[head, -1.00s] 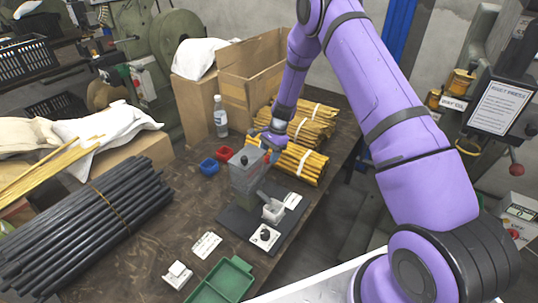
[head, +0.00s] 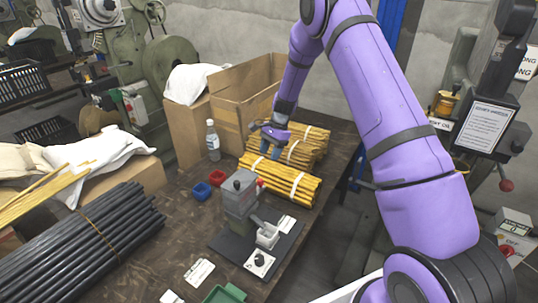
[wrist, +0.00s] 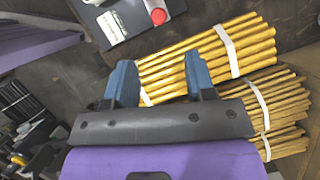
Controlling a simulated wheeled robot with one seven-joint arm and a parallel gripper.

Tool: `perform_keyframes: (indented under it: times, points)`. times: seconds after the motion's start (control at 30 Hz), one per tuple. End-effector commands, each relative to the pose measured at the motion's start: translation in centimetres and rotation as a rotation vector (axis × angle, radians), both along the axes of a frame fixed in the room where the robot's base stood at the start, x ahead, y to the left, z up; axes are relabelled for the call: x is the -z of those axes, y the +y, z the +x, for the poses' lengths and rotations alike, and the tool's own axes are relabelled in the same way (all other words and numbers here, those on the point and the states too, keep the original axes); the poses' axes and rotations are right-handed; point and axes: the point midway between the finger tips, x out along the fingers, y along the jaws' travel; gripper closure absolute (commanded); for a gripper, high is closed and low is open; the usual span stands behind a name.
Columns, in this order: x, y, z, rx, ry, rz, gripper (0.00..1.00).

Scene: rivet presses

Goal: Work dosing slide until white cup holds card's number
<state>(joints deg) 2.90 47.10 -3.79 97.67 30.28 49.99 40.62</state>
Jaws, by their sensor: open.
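The dosing device is a grey box-shaped hopper (head: 240,197) on a dark base plate (head: 232,246); its top also shows at the upper edge of the wrist view (wrist: 130,18), with a red knob (wrist: 158,16). The white cup (head: 267,236) stands at the device's front right; its contents are too small to tell. A white card (head: 286,224) lies beside the cup, and another printed card (head: 200,272) lies on the table; neither can be read. My gripper (head: 272,142) is open and empty, above and behind the hopper, over bundled yellow rods.
Bundles of yellow rods (head: 280,178) lie behind the device. Red (head: 217,178) and blue (head: 201,190) bins, a bottle (head: 212,140), dark rods (head: 80,240) and a green tray (head: 225,294) share the table (head: 165,235).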

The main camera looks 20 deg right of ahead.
Motion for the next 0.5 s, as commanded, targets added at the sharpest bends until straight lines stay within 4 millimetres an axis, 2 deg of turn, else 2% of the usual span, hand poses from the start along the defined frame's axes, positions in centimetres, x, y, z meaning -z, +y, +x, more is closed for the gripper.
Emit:
perform_keyframes:
  times: [0.5]
  points:
    - [0.32, 0.32, -0.31, 0.0, 0.004, 0.003, 0.5]
